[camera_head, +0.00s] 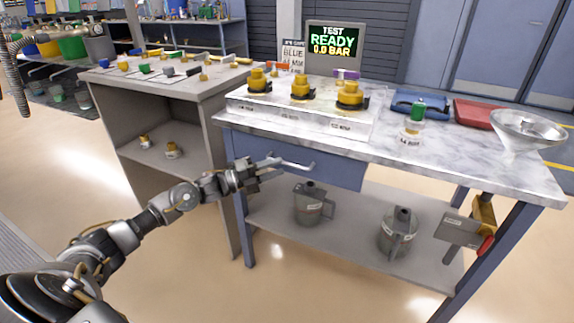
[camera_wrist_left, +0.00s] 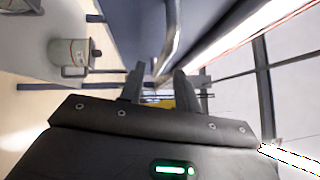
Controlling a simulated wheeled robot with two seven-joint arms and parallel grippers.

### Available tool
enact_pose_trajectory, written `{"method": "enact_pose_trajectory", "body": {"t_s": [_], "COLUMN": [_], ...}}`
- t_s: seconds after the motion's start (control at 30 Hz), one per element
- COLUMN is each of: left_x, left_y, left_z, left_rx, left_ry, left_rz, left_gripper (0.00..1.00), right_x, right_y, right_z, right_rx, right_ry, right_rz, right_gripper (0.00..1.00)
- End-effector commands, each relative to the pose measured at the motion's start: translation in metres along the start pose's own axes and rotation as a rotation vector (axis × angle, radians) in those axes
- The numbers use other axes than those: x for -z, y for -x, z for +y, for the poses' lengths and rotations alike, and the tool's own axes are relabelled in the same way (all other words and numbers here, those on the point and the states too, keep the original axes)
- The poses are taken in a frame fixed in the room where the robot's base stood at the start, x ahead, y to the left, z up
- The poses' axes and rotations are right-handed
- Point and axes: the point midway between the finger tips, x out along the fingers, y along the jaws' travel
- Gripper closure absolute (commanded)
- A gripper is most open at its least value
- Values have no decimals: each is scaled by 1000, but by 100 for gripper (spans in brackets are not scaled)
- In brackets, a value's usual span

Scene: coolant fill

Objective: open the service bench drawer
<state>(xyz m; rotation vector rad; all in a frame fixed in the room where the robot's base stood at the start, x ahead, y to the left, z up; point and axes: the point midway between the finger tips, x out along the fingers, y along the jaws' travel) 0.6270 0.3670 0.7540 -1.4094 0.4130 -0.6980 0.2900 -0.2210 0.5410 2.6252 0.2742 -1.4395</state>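The service bench drawer (camera_head: 335,171) has a blue front under the marble-look top and looks shut. Its silver bar handle (camera_head: 296,165) runs across the front. My left gripper (camera_head: 268,167) is at the left end of this handle. In the left wrist view, the two dark fingers of my left gripper (camera_wrist_left: 160,84) are apart. The curved handle (camera_wrist_left: 172,38) reaches toward the gap between their tips; I cannot tell whether they touch it. The drawer front (camera_wrist_left: 215,25) also shows there. My right gripper is out of view.
On the bench top stand yellow-capped fittings (camera_head: 300,87), a clear funnel (camera_head: 528,128) and a green-capped bottle (camera_head: 416,112). Grey jugs (camera_head: 310,204) stand on the lower shelf. A grey cabinet (camera_head: 190,115) stands close on the left. Floor in front is clear.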

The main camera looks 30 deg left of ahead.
Motion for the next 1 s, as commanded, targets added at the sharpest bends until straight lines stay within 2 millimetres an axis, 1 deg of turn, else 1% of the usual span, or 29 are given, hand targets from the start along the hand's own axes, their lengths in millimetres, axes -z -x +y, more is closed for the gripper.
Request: {"method": "enact_pose_trajectory", "body": {"t_s": [0.03,0.1,0.2,0.3,0.4,0.63,0.67,0.9,1.0], "left_x": [0,0,0,0,0,0,0,0,0], "left_y": [-10,-20,-32,-39,-42,-42,-42,-42,-42], "left_z": [-1,-1,0,0,1,1,1,1,1], "left_rx": [3,1,2,-1,-2,-2,-2,-2,-2], "left_ry": [1,1,1,1,1,1,1,1,2], "left_rz": [0,0,-1,-1,0,0,0,0,-1], "left_gripper": [67,67,67,67,67,67,69,100,100], "right_x": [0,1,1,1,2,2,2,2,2], "right_y": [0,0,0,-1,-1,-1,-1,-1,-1], "right_z": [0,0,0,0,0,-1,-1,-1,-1], "right_rx": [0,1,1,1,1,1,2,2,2], "right_ry": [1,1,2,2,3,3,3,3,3], "right_rz": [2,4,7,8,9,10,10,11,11], "right_gripper": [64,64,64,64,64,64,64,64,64]}}
